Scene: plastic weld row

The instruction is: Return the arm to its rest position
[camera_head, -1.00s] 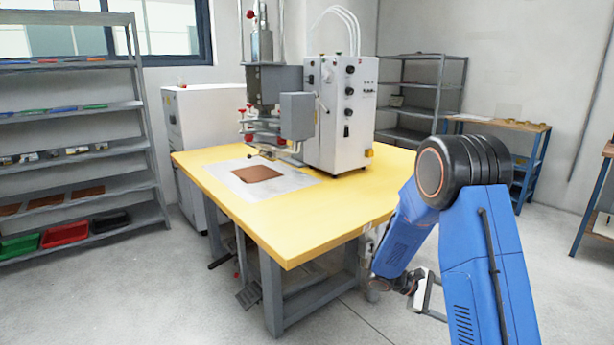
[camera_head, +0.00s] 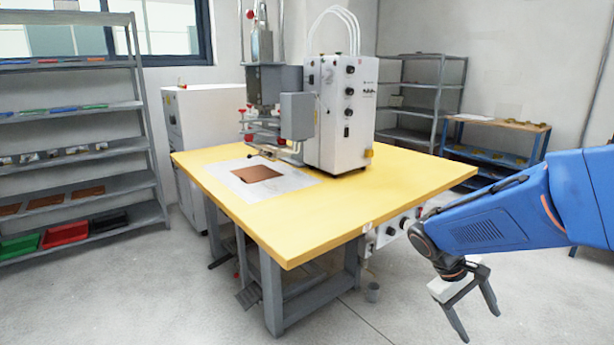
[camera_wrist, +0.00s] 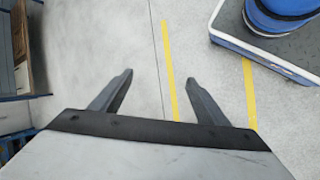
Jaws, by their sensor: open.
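My blue arm reaches in from the right edge of the head view. My gripper (camera_head: 478,322) hangs below its wrist, fingers pointing down over the floor, to the right of the yellow table (camera_head: 330,215). In the wrist view my gripper (camera_wrist: 157,82) shows two dark fingers spread wide apart.
A welding machine (camera_head: 340,115) stands on the table behind a brown sheet (camera_head: 257,173) on a pale plate. A shelf (camera_head: 80,128) with bins is at left. A grey shelf (camera_head: 425,98) and a wooden-topped bench (camera_head: 500,124) stand behind. Yellow lines (camera_wrist: 168,70) mark the floor.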

